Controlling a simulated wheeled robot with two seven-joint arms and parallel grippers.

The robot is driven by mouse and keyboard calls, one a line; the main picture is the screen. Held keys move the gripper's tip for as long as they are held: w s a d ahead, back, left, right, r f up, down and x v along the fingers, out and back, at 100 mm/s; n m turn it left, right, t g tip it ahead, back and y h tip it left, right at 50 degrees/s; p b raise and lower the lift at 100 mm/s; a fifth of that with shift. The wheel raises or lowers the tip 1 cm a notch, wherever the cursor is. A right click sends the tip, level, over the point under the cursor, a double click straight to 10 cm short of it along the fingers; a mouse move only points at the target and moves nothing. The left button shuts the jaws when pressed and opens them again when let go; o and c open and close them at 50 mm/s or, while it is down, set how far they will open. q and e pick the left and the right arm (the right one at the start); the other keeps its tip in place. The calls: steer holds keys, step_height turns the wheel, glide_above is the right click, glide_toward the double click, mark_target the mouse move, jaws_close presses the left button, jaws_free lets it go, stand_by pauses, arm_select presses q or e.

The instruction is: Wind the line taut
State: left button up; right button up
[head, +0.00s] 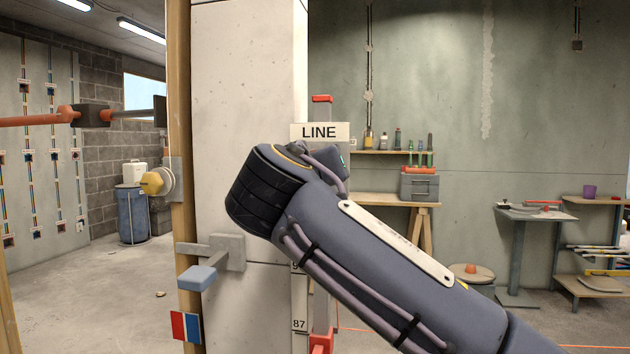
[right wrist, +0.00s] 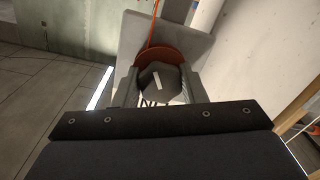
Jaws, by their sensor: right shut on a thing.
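A dark faceted knob (right wrist: 165,77) with a pale mark on its face shows in the right wrist view. My right gripper (right wrist: 159,86) is shut on it, one grey finger on each side. Behind the knob is a red-orange round reel (right wrist: 150,56), and an orange line (right wrist: 152,28) runs up from it. Dark lettering below the knob is partly covered. In the head view a sign reading LINE (head: 319,132) stands in front of a red upright (head: 322,108). My right arm crosses in front and hides the knob, reel and right gripper there. My left gripper is out of view.
A pale wall panel (head: 240,80) with a wooden edge stands left of my arm. A workbench (head: 385,201) and a side table (head: 535,213) stand behind.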

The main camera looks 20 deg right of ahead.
steer(key=shift+f+m+b, duration=0.1)
steer(key=shift+m+b, duration=0.25)
steer(key=shift+m, duration=0.45)
steer(key=o, duration=1)
steer(key=v, duration=0.8)
steer(key=shift+w, duration=0.1)
